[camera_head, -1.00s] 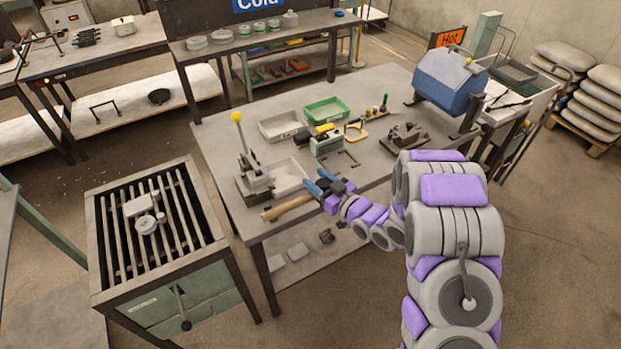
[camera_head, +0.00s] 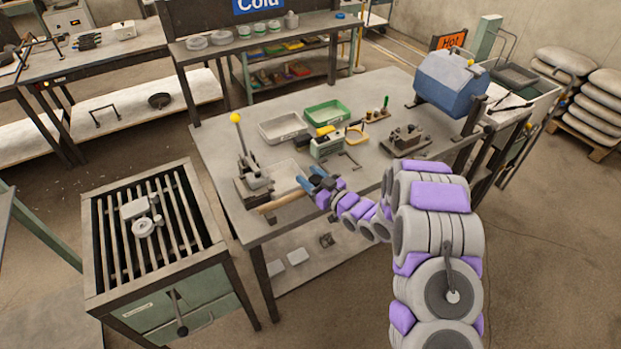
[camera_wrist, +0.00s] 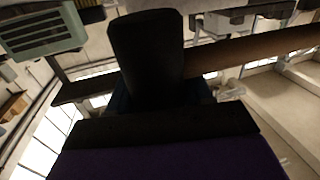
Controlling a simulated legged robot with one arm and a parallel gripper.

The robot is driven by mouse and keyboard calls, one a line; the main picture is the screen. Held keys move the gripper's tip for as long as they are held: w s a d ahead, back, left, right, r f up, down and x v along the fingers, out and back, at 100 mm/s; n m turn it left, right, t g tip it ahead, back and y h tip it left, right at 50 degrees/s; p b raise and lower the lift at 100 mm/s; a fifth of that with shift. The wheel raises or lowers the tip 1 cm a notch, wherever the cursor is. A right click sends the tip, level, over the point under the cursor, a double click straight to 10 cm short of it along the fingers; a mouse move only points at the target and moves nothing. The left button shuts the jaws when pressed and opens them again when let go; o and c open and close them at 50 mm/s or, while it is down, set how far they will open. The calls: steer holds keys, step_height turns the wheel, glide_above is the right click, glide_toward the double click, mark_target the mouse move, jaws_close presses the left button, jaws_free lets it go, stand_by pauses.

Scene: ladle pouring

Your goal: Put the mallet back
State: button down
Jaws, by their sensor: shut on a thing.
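The mallet shows in the head view as a pale wooden handle (camera_head: 280,202), lying across the front left edge of the steel table from above. My gripper (camera_head: 311,182), with blue fingers, is shut on the mallet near the right end of that handle. In the wrist view the brown handle (camera_wrist: 262,49) runs off to the right behind a dark upright block. I cannot tell whether that block is the mallet's head or a finger. The mallet's head is not clear in the head view. The gap between handle and tabletop is hard to judge.
A lever press (camera_head: 252,178) with a yellow knob stands just behind the handle. Grey (camera_head: 283,128) and green trays (camera_head: 327,112), a small green device (camera_head: 327,142) and a dark fixture (camera_head: 405,140) share the table. A slatted stand (camera_head: 150,285) is at left. Some tabletop is bare.

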steer(key=shift+f, duration=0.3)
steer(key=shift+c, duration=2.4)
jaws_free()
steer(key=shift+f, duration=0.1)
